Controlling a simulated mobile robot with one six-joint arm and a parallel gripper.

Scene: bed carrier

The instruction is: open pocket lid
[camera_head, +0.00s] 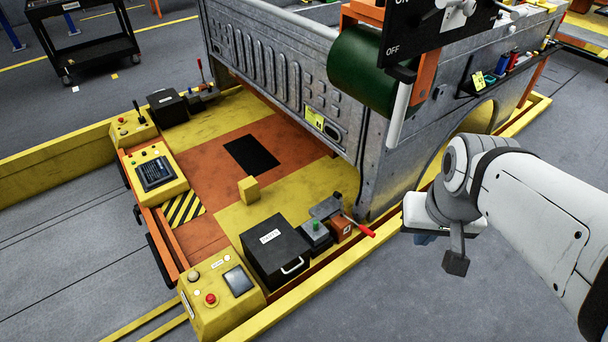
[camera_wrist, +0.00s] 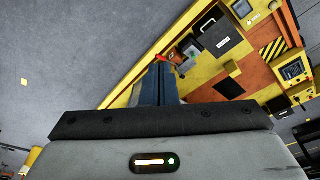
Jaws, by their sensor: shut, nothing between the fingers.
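A black box (camera_head: 272,252) with a flat lid, a white label and a pale handle stands on the near edge of the yellow carrier. Its lid looks shut. The box also shows in the wrist view (camera_wrist: 222,38), upper right. A second black box (camera_head: 166,108) stands on the carrier's far side. My gripper (camera_head: 424,239) hangs over the grey floor to the right of the carrier, well apart from the near box. In the wrist view its blue fingers (camera_wrist: 158,84) are together and empty. The head view mostly hides the fingers behind my wrist.
A clamp with a red lever (camera_head: 357,228) sits right of the near box. A control box (camera_head: 222,293) with a red button is left of it. A yellow block (camera_head: 249,189) stands behind it. The grey truck bed (camera_head: 285,85) rises behind. Floor on the right is clear.

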